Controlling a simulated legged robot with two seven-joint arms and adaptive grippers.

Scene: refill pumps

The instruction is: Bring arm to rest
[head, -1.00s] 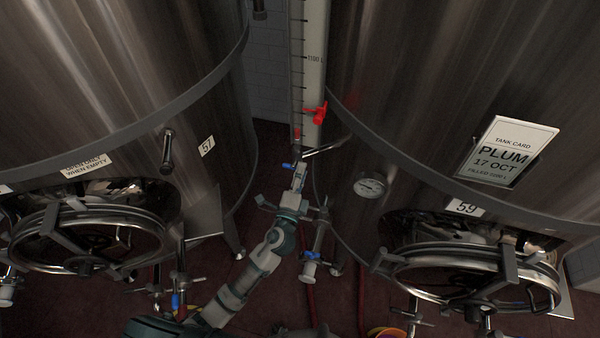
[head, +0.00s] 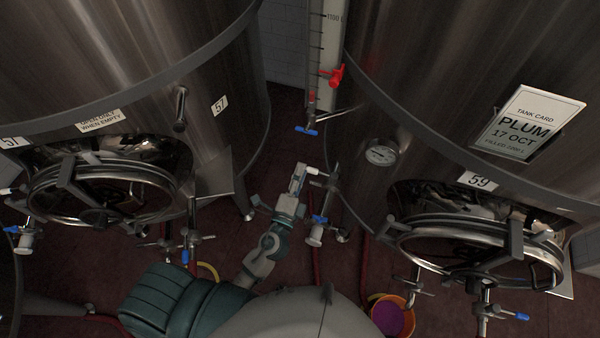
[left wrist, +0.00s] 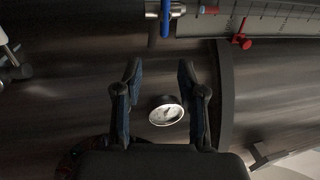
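My left arm comes up from the bottom middle of the head view. Its gripper (head: 297,176) is between tank 57 and tank 59, below the blue-handled valve (head: 307,131) of the sight gauge, and apart from it. In the left wrist view the two dark fingers (left wrist: 160,90) stand apart with nothing between them but the distant round dial gauge (left wrist: 166,111) on the tank wall. The gripper is open and empty. My right gripper does not show in either view.
Tank 57 (head: 110,55) is on the left and tank 59 (head: 430,80) on the right, each with a round hatch jutting out. An orange bucket (head: 392,316) with purple contents stands on the floor. Valves stick out low down.

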